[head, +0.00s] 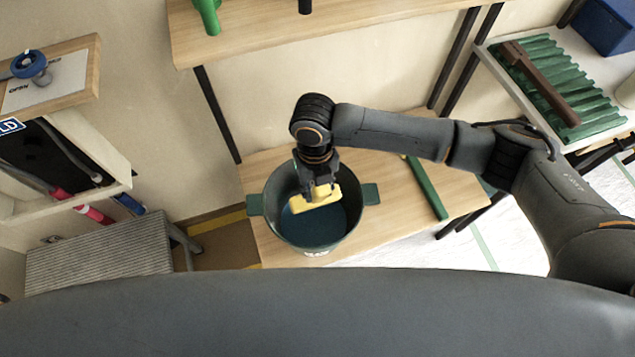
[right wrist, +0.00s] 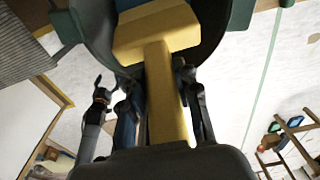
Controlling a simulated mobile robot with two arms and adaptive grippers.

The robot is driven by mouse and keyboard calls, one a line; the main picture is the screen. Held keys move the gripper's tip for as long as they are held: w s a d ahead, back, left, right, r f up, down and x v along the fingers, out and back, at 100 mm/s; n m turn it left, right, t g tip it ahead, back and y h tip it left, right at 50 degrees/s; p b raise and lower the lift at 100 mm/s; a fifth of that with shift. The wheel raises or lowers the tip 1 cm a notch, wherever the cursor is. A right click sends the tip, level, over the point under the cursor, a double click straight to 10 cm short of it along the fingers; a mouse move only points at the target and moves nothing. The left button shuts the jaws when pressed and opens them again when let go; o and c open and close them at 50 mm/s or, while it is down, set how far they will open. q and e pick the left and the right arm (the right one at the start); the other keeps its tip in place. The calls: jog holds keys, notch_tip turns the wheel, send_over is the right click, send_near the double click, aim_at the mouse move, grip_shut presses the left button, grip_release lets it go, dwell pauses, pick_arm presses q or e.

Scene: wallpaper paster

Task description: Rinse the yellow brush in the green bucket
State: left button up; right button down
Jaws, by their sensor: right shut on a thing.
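The green bucket (head: 347,236) stands on a low wooden table and has a handle on each side. Dark bluish water or a dark bottom (head: 300,222) shows inside it. My right gripper (head: 319,186) is shut on the yellow brush (head: 318,199), which sits within the bucket's opening. How deep it reaches is not clear. In the right wrist view the brush's long handle (right wrist: 164,90) runs between the fingers, and its wide block (right wrist: 155,32) is framed by the bucket's dark wall (right wrist: 213,22). My left gripper (right wrist: 103,95) seems to show small there; its jaws are unclear.
A green bar (head: 427,188) lies on the low table (head: 262,178) right of the bucket. A higher wooden shelf (head: 330,20) is behind. A grey step (head: 100,258) is at left, and a rack with a green corrugated tray (head: 590,98) is at upper right.

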notch_tip(320, 180, down, 11)
jog(key=b, duration=0.6)
dwell(0.6)
jog(key=shift+f, duration=1.5)
jog(key=shift+a+r, duration=0.15)
jog(key=shift+a, duration=1.4)
jog(key=shift+d, duration=3.1)
jog(key=shift+a, duration=3.05)
